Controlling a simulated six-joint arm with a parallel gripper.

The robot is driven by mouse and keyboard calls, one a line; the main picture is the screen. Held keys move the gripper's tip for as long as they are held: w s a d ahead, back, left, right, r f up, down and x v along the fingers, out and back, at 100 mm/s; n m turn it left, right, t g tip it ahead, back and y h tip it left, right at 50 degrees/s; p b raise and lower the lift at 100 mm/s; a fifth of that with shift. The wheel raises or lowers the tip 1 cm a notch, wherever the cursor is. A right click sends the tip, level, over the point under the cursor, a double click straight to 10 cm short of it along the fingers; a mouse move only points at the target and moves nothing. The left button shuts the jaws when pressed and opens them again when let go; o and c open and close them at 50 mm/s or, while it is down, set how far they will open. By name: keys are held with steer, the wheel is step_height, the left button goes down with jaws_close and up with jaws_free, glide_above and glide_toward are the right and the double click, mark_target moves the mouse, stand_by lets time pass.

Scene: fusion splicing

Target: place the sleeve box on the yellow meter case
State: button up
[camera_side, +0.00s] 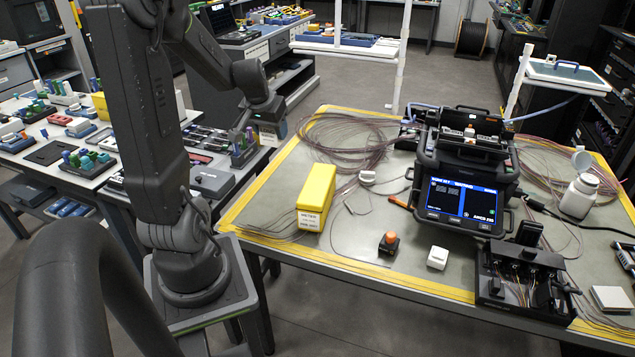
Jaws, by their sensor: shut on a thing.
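The yellow meter case (317,187) stands on the near left part of the grey work table. It is a long yellow box with a white label on its near end, and its top is bare. My gripper (268,116) is up and to the left of the case, beyond the table's left edge. It is shut on a small pale box (273,132), which looks like the sleeve box. The dark wrist hides most of the box and the fingertips, so the exact grip is hard to make out.
A fusion splicer (462,180) with a lit screen stands right of the case. An orange-and-black item (388,243) and a small white box (437,258) lie in front. Coiled fibre (345,135) spreads behind the case. A white bottle (579,196) and black fixture (522,280) are at right.

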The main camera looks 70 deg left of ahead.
steer(key=shift+s+d, duration=0.2)
steer(key=shift+d, duration=0.2)
steer(key=w+d+f, duration=0.1)
steer(key=w+f, duration=0.1)
steer(key=w, duration=0.1)
steer(key=w+d+f, duration=0.2)
steer(key=w, duration=0.1)
steer(key=w+d+f, duration=0.2)
steer(key=w+f, duration=0.1)
steer(key=w, duration=0.1)
steer(key=shift+w+d, duration=0.1)
steer(key=shift+d, duration=0.1)
steer(key=shift+f, duration=1.9)
steer(key=shift+f, duration=0.2)
steer(key=o, duration=0.9)
